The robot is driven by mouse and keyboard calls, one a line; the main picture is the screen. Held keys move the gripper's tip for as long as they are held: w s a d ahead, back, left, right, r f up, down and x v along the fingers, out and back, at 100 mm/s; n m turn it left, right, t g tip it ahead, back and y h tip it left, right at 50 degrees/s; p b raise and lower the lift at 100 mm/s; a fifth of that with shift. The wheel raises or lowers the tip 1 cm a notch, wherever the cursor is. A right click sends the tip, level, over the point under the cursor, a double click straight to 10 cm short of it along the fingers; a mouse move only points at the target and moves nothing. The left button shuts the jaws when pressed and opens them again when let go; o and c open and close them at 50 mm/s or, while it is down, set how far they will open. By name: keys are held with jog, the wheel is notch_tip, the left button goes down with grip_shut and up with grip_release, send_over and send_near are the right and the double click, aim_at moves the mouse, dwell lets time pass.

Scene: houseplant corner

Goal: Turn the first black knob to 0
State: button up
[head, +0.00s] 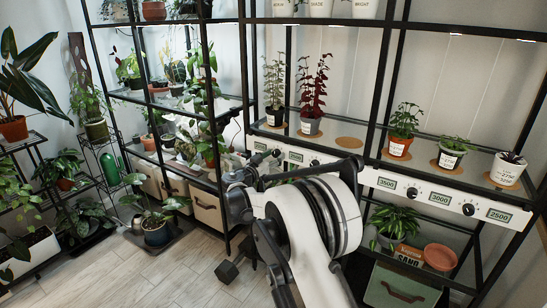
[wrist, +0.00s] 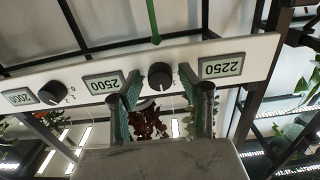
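A white control panel (wrist: 215,55) carries black round knobs between small green displays. In the wrist view, which shows the panel upside down, one black knob (wrist: 160,75) sits between the displays 2500 (wrist: 104,86) and 2250 (wrist: 222,66). My gripper (wrist: 163,98) is open, its two fingers apart on either side of this knob's position, with a visible gap to the knob. A second black knob (wrist: 52,93) is farther left, beside the 2000 display (wrist: 19,97). In the head view my gripper is by the panel's left part, where my arm hides some of it.
A shelf above the panel holds potted plants, including a red-leaved one (head: 315,90). More knobs (head: 412,192) and displays are at right. Black shelf posts (head: 375,80) stand close to the panel.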

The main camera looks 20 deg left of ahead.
grip_shut()
jog(key=n+b, duration=0.1)
jog(key=n, duration=0.2)
jog(key=shift+n, duration=0.4)
jog(key=n, duration=0.4)
jog(key=shift+d+n+b, duration=0.1)
jog(key=shift+n+b, duration=0.2)
jog(key=shift+b, duration=0.05)
jog(key=n, duration=0.3)
jog(key=shift+n, duration=0.3)
jog(key=shift+n+b, duration=0.3)
jog(key=shift+n, duration=1.6)
